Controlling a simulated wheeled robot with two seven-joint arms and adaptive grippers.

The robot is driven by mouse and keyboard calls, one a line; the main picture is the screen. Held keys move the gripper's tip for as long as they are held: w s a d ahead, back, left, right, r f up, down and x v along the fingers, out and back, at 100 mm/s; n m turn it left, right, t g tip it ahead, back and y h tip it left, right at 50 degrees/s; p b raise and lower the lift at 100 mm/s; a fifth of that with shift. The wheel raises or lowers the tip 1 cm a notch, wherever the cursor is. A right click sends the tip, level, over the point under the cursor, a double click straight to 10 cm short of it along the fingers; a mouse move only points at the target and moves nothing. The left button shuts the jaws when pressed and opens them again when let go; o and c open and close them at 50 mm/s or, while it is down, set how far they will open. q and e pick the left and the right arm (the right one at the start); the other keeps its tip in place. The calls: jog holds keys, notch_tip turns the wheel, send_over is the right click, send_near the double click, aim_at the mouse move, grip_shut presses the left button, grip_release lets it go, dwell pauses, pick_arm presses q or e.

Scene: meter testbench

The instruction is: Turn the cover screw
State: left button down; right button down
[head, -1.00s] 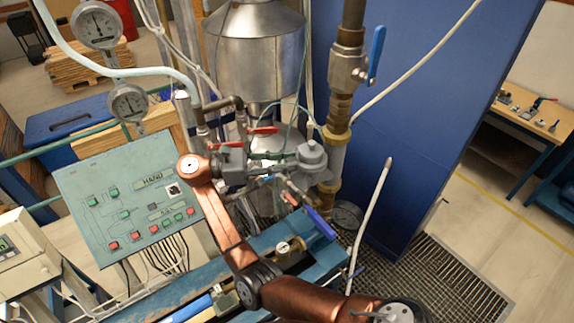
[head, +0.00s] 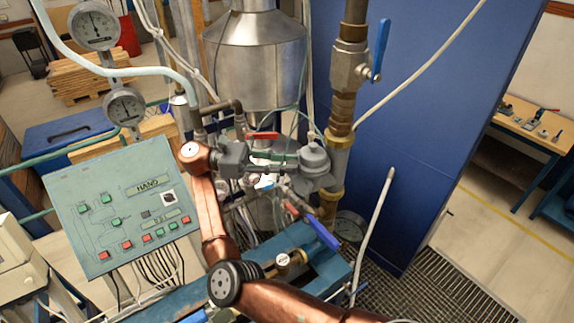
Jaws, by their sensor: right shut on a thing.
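My right gripper (head: 272,160) reaches in from the left, level with a grey round valve housing (head: 314,158), with its dark grey body beside my copper wrist. Its fingers are shut at the left side of the housing, on what appears to be the cover screw. The screw is too small and too covered by the fingers to make out, so its turn angle cannot be told. My left gripper is not in view.
A red lever (head: 262,135) is just above my gripper, and a blue lever (head: 322,232) is below right. A green control panel (head: 120,205) stands left, two gauges (head: 95,27) above it. A steel vessel (head: 255,60) rises behind. A blue cabinet wall (head: 420,110) fills the right.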

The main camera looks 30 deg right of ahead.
jog(key=c, duration=1.6)
grip_release()
notch_tip(320, 180, up, 10)
jog(key=shift+r, duration=0.1)
